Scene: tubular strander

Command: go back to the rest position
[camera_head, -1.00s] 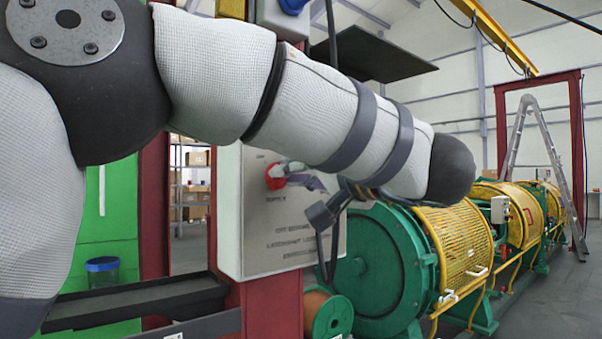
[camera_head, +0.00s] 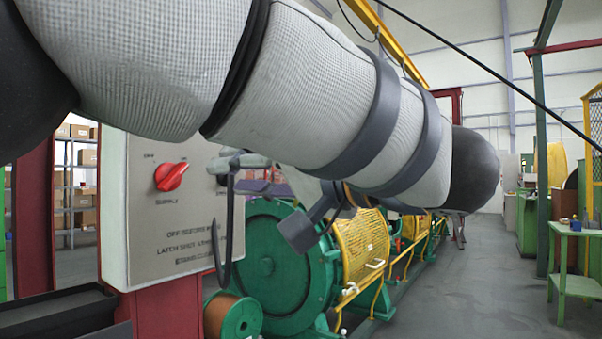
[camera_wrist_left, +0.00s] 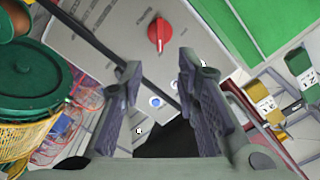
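My left gripper (camera_head: 268,190) is in front of the grey control panel (camera_head: 135,215), partly hidden behind my own left forearm. Its fingers stand apart with nothing between them, as the left wrist view (camera_wrist_left: 158,85) shows. The red rotary switch (camera_head: 171,177) on the panel is clear of the fingers, to their left in the head view. In the left wrist view the red switch (camera_wrist_left: 159,32) lies beyond the fingertips. My right gripper is in neither view.
A green and yellow strander machine (camera_head: 290,265) runs back behind the panel. A copper-coloured spool (camera_head: 232,317) with a green flange stands below the panel. A green table (camera_head: 575,255) stands at the right. The grey floor (camera_head: 470,285) between is clear.

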